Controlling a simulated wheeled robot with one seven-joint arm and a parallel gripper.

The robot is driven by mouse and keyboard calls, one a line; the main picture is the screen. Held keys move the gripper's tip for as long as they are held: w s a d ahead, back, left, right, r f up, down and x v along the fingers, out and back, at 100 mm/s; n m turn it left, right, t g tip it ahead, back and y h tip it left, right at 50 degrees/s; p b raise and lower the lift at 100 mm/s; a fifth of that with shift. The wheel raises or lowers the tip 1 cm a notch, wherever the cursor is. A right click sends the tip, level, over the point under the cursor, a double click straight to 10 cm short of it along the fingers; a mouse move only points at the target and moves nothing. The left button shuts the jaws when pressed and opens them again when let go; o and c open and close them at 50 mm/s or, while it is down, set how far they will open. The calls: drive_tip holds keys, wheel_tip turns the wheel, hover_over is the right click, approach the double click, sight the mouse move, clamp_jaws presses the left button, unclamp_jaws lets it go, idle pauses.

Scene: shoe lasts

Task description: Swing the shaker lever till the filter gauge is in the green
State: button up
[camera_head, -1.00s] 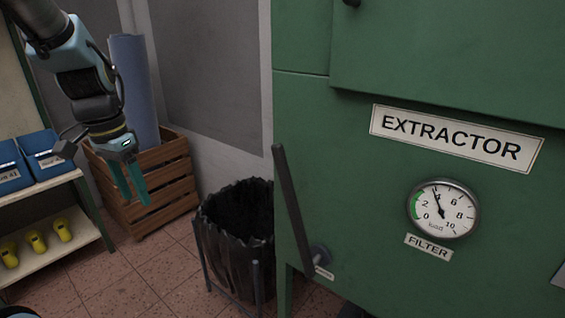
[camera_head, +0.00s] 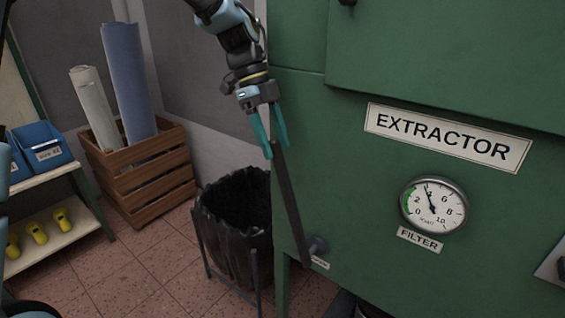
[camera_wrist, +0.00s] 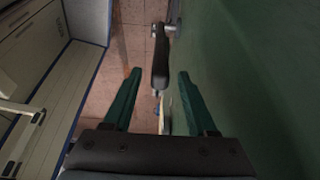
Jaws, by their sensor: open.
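The dark shaker lever (camera_head: 291,205) stands tilted on the front of the green extractor (camera_head: 350,190), its top leaning left from a low pivot. My gripper (camera_head: 276,150) is open at the lever's top end. In the wrist view, the lever (camera_wrist: 161,65) shows between the two teal fingertips of my gripper (camera_wrist: 159,72), with a gap on each side. The round filter gauge (camera_head: 434,206) has a green band at its lower left. Its needle points near 4, just above the green band.
A black-lined bin (camera_head: 235,225) stands left of the extractor, below my gripper. A wooden crate (camera_head: 140,175) with rolls stands behind it. A shelf (camera_head: 65,235) with blue boxes and yellow lasts is at the left. Some tiled floor is free between them.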

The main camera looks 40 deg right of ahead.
sight(283, 166)
drive_tip(key=p+x, duration=0.1)
drive_tip(key=x, duration=0.4)
drive_tip(key=shift+s+f, duration=0.1)
drive_tip(key=shift+f, duration=0.3)
drive_tip(key=shift+c, duration=0.2)
clamp_jaws()
idle(0.9)
